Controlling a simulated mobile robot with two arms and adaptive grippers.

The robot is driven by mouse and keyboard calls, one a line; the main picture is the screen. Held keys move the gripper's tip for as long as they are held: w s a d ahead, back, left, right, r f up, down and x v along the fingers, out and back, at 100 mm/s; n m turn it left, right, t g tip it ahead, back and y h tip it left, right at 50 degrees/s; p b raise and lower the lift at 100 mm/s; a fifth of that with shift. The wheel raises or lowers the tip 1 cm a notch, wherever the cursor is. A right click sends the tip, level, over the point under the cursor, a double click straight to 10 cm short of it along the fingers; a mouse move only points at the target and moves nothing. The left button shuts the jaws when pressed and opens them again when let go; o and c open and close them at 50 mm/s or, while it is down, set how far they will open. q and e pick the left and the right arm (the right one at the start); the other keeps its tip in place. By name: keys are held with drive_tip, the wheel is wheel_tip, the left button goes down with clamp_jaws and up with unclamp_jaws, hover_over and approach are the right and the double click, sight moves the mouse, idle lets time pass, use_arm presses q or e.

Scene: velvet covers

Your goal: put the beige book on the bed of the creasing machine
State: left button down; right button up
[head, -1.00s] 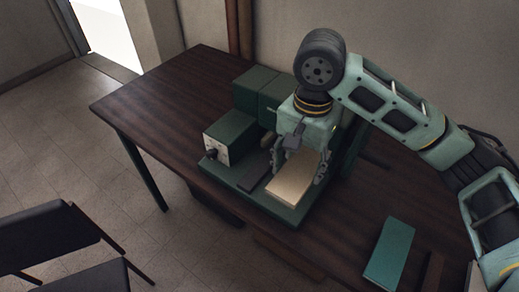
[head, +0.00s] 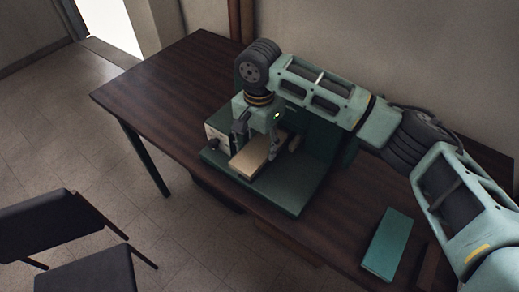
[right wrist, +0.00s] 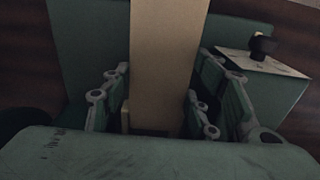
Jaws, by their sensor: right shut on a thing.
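The beige book (head: 252,158) is between the fingers of my right gripper (head: 257,145), which is shut on it. It is over the left part of the green base of the creasing machine (head: 288,197). Whether it touches the bed is hard to tell. In the right wrist view the book (right wrist: 165,55) runs away from me between the two fingers, with machine green (right wrist: 82,40) beneath and beside it. My wrist and forearm hide much of the machine's back. My left gripper is not in view.
A pale-faced control box with a dark knob (right wrist: 262,46) stands close beside the gripper. A teal book (head: 388,245) lies on the dark wooden table (head: 165,85) at the right. The table's left end is clear. Dark chairs (head: 50,228) stand on the floor at lower left.

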sight(260, 148)
wheel_tip(260, 148, down, 3)
drive_tip(key=shift+r, duration=0.2)
drive_tip(key=shift+f+p, duration=0.3)
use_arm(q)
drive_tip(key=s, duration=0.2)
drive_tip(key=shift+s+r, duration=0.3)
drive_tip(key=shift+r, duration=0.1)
use_arm(e)
drive_tip(key=shift+f, duration=0.1)
drive_tip(key=o, duration=1.2)
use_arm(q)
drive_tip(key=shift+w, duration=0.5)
use_arm(e)
drive_tip(key=shift+o, duration=0.2)
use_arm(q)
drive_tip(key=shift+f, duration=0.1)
